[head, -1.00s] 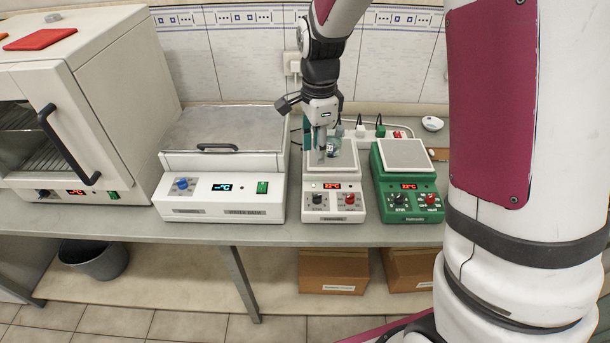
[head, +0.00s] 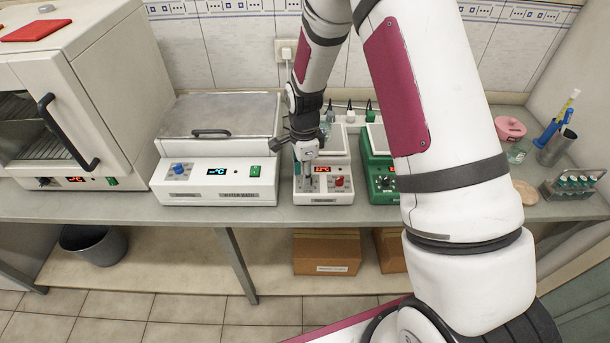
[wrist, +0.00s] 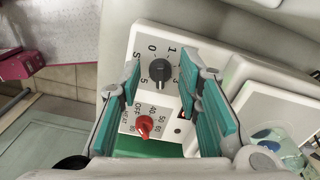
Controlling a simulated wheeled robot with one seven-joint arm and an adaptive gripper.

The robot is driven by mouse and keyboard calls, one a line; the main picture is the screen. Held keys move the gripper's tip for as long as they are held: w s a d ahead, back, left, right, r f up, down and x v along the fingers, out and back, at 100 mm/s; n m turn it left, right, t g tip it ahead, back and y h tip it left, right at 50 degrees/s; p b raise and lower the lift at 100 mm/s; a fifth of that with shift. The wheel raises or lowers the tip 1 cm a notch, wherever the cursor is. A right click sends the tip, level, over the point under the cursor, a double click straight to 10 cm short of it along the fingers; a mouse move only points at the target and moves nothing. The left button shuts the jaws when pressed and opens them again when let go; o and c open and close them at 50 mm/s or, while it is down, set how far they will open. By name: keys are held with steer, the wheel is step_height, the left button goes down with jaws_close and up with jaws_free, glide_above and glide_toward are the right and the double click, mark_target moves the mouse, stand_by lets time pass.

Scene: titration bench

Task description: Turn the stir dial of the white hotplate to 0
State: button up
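The white hotplate (head: 322,197) stands on the bench between the white water bath and the green hotplate. Its black stir dial (wrist: 160,70) shows in the wrist view, with numbers from 0 to 5 around it; I cannot make out its exact setting. The red heat dial (wrist: 144,127) is beside it on the same panel. My gripper (wrist: 160,80) is open, its teal-padded fingers on either side of the stir dial as seen from the wrist; contact cannot be told. In the head view my gripper (head: 308,168) is over the front panel and hides the stir dial.
The green hotplate (head: 382,188) is close on the right, partly behind my arm. The water bath (head: 215,190) is on the left. A glass vessel (wrist: 285,145) is by the hotplate's plate. The bench edge in front is clear.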

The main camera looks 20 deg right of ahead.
steer(key=shift+f, duration=0.65)
jaws_close()
